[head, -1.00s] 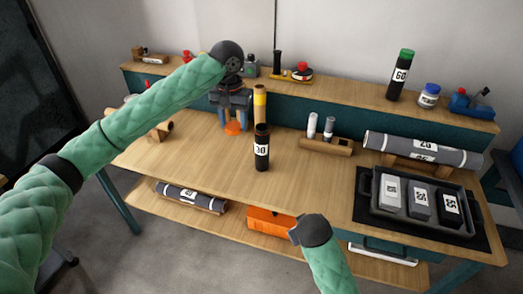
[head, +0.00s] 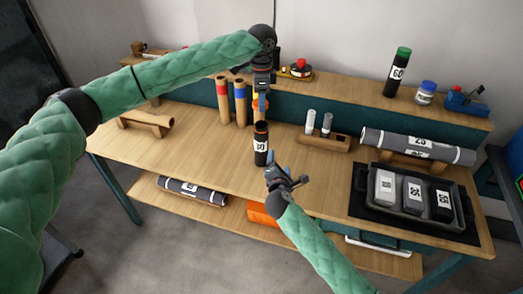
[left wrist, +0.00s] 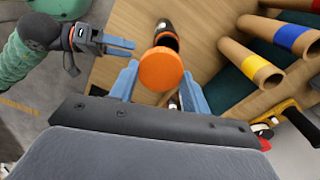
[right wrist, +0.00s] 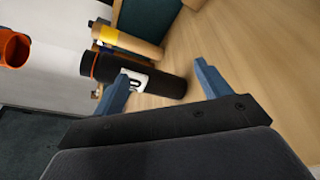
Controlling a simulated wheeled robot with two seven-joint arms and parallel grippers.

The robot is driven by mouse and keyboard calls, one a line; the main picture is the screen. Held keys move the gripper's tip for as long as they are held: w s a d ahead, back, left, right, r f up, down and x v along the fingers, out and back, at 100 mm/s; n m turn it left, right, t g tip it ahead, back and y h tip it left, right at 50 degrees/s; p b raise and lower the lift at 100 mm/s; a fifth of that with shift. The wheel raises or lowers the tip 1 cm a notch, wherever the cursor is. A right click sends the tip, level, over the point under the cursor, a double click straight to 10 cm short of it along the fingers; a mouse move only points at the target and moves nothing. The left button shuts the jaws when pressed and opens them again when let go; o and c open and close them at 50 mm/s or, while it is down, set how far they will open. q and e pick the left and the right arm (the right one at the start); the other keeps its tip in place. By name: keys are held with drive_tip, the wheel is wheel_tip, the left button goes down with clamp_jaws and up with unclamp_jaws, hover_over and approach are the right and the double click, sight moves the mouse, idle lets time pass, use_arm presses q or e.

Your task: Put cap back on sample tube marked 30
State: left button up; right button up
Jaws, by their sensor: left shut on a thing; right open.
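The black sample tube (head: 261,148) with a white 30 label and an orange ring near its top stands upright on the table. It also shows in the right wrist view (right wrist: 165,84), its label partly covered by a finger. My left gripper (head: 261,98) is shut on the orange cap (left wrist: 161,70), above the tube and apart from it. The cap also shows in the right wrist view (right wrist: 12,48), at the left edge. My right gripper (head: 286,172) is open beside the tube's lower right side, not closed on it. In its wrist view the tube lies ahead of the fingers.
Cardboard tubes with red and blue bands (head: 231,102) stand behind the sample tube. A wooden holder with two small tubes (head: 323,140) is to the right. Further right are a rack with a grey roll (head: 418,147) and a black tray (head: 380,207). The table's left side is fairly clear.

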sight(261, 140)
use_arm(q)
drive_tip(key=m, duration=0.1)
drive_tip(key=f+m, duration=0.1)
drive_tip(key=shift+w+m, duration=0.3)
drive_tip(key=shift+m, duration=0.1)
drive_tip(key=m, duration=0.2)
drive_tip(key=shift+w+f+m, duration=0.2)
drive_tip(key=shift+f+m, duration=0.1)
drive_tip(key=shift+m, duration=0.1)
drive_tip(key=m, duration=0.4)
drive_tip(key=shift+w+d+f, duration=0.1)
drive_tip(key=shift+f, duration=0.05)
use_arm(e)
drive_tip(key=a+n+y, duration=0.1)
drive_tip(key=n, duration=0.3)
drive_tip(key=a+n+t+y, duration=0.1)
drive_tip(key=a+n, duration=0.1)
drive_tip(key=n, duration=0.2)
drive_tip(key=a+n+y, duration=0.1)
drive_tip(key=n+y, duration=0.1)
drive_tip(key=n, duration=0.2)
drive_tip(key=shift+w+a+r+n+t, duration=0.2)
drive_tip(key=shift+a+n+t, duration=0.1)
drive_tip(key=shift+n+t, duration=0.1)
drive_tip(key=w, duration=0.4)
drive_tip(key=w+a, duration=0.1)
drive_tip(key=w, duration=0.3)
drive_tip(key=w+a, duration=0.1)
drive_tip(key=w, duration=0.2)
drive_tip(key=shift+w, duration=0.4)
